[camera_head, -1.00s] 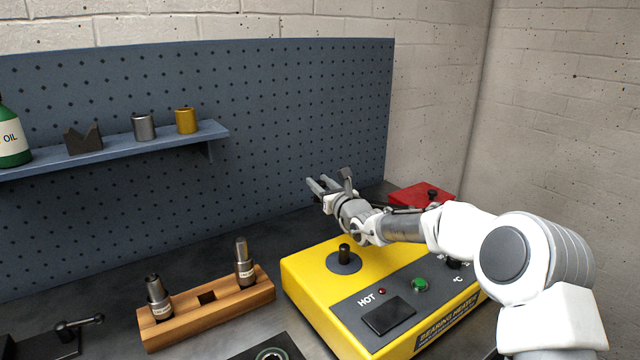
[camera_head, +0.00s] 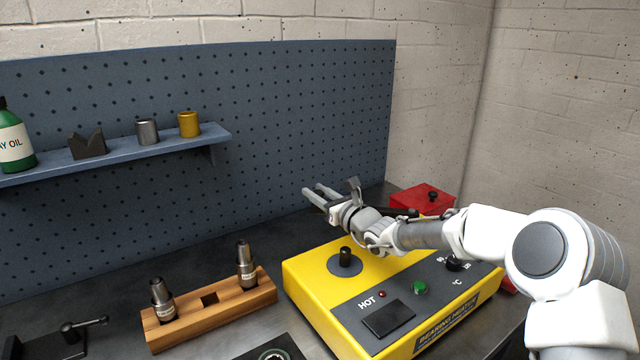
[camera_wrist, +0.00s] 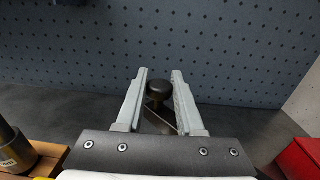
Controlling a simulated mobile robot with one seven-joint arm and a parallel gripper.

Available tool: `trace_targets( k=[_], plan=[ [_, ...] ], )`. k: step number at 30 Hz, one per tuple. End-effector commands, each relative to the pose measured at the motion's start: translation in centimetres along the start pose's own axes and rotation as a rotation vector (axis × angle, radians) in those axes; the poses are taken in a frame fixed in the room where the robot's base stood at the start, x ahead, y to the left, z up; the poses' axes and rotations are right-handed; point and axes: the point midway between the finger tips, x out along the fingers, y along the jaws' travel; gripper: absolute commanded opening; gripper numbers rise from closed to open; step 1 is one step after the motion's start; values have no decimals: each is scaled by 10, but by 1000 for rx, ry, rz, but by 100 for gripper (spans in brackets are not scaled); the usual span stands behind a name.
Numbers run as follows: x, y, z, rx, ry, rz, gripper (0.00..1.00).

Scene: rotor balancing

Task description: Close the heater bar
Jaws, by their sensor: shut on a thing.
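The yellow bearing heater (camera_head: 300,285) stands on the bench, with a short black post (camera_head: 345,255) on its top. My gripper (camera_head: 314,191) is over the heater's far side, pointing toward the pegboard. In the wrist view my gripper (camera_wrist: 159,74) has its two fingers on either side of a round black knob (camera_wrist: 159,91), which I take to be the heater bar's handle. A thin piece below the knob shows between the fingers. My gripper and arm hide most of the bar in the head view, so its angle is unclear.
A red box (camera_head: 408,200) with a black knob stands behind the heater. A wooden block (camera_head: 215,307) with two tools is at left. The pegboard (camera_head: 270,110) rises behind the bench, with a shelf (camera_head: 110,158) at left. A heater dial (camera_head: 454,264) lies below my arm.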

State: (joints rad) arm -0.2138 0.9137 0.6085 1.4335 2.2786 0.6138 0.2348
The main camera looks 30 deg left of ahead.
Motion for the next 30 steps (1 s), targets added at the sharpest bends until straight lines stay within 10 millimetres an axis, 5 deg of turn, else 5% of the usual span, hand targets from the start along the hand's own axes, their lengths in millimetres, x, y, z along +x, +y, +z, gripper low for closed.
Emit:
trace_targets(
  k=[15,30],
  plan=[
    [-80,50,5,5,2,410,0],
    [-146,66,1,2,0,713,0]
  ],
)
